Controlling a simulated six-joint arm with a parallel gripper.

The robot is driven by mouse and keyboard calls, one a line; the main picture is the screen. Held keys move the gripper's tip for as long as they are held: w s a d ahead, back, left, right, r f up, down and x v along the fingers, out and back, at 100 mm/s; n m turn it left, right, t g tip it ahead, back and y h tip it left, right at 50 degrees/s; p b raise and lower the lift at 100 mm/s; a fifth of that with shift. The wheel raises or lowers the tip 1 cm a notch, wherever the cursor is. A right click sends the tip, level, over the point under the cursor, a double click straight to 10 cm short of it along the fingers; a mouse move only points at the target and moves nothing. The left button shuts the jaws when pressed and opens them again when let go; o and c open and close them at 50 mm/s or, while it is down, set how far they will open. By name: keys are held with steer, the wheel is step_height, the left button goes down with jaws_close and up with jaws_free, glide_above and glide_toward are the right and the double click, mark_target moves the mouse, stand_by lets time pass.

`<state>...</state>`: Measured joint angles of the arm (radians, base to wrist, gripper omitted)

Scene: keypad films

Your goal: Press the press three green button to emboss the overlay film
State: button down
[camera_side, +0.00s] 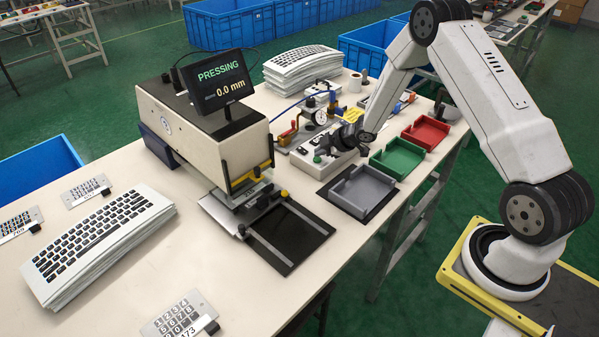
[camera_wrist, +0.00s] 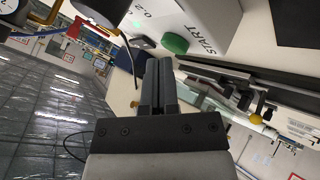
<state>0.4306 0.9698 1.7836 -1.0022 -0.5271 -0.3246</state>
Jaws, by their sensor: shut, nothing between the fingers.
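The press (camera_side: 195,130) is a beige machine whose screen (camera_side: 218,82) reads "PRESSING 0.0 mm". A metal plate (camera_side: 222,213) lies under its head; I cannot tell whether a film is on it. The white control box (camera_side: 310,163) stands to the right of the press and shows in the wrist view (camera_wrist: 205,14) with the word START. Its round green button (camera_wrist: 176,43) is just beyond and right of my fingertips in that view. My gripper (camera_wrist: 158,64) is shut and empty, over the box in the side view (camera_side: 335,140). I cannot tell whether it touches the button.
Gauges and a red-handled clamp (camera_side: 288,132) stand behind the box. Grey (camera_side: 364,190), green (camera_side: 397,158) and red (camera_side: 426,132) trays line the table's right side. Keypad films (camera_side: 178,318) and a stack of keyboard sheets (camera_side: 95,240) lie at the left.

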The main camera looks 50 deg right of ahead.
mark_target(319, 161)
steer(key=shift+r, duration=3.05)
steer(key=s+a+r+m+g+h, duration=0.1)
steer(key=s+a+r+m+g, duration=0.2)
steer(key=s+a, duration=0.4)
steer(key=s+a+r+m+g+h, duration=0.1)
steer(key=s+a+r+m+g, duration=0.2)
steer(key=s, duration=1.3)
steer(key=a+r+m, duration=0.2)
steer(key=a+m, duration=0.3)
steer(key=shift+s+a+r, duration=0.3)
steer(key=shift+s+r, duration=0.05)
steer(key=shift+s, duration=0.05)
